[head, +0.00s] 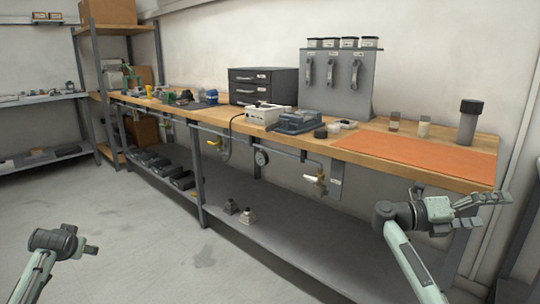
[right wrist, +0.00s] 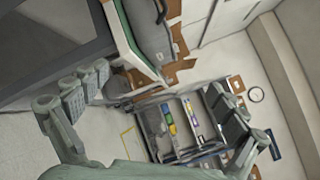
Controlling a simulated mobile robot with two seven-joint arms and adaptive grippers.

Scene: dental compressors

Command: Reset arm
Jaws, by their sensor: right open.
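My right gripper (head: 488,199) is in the lower right of the head view, in front of the bench's right end. Its fingers are spread apart with nothing between them. In the right wrist view, its two fingers (right wrist: 160,82) stand wide apart at the left and right, also empty. My left gripper (head: 84,247) is at the lower left of the head view, over bare floor and away from the bench. Its fingers are small and seen at an angle, so I cannot tell whether they are open.
A long wooden workbench (head: 455,183) with an orange mat (head: 415,152) runs along the wall. A grey tool panel (head: 338,85), a dark drawer box (head: 263,85) and a dark-capped cylinder (head: 468,122) stand on it. A lower shelf (head: 290,225) lies beneath. The floor (head: 150,235) at left is clear.

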